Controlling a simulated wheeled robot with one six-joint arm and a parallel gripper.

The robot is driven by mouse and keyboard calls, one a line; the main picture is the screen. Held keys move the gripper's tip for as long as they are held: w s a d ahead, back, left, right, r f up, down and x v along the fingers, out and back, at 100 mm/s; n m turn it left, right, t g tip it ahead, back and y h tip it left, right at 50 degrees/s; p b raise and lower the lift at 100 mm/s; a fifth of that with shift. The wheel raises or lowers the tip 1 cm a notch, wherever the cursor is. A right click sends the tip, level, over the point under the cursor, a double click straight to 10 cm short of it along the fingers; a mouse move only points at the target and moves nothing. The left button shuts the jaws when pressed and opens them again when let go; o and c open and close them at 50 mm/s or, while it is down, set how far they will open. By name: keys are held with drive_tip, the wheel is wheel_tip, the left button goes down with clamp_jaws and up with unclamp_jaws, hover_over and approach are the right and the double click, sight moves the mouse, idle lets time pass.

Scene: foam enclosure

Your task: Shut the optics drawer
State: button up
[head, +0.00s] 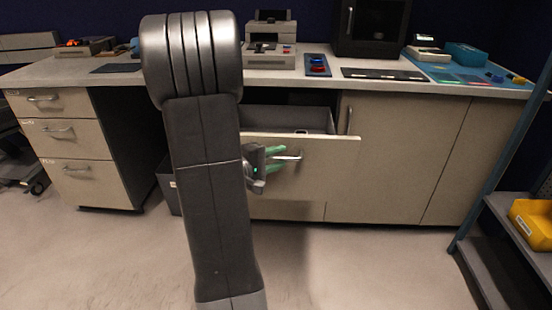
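One drawer (325,170) under the middle of the long bench stands pulled out in the head view; I take it as the optics drawer, though no label is readable. Its beige front juts out from the cabinet, and its grey inside shows above the front's top edge. A bar handle (290,157) is on its front. My gripper (283,157) is at the drawer front, at the handle's left end. Its two green fingers are apart, one higher than the other. I cannot tell if they touch the handle. My arm hides the drawer's left part.
Cabinet doors (400,155) right of the drawer are shut. A three-drawer unit (65,145) at the left is shut. A blue-framed shelf (500,230) with a yellow bin (533,222) stands at the right. The floor (370,270) before the cabinet is clear.

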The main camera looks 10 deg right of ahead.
clamp_jaws()
drive_tip(key=shift+w, duration=0.1)
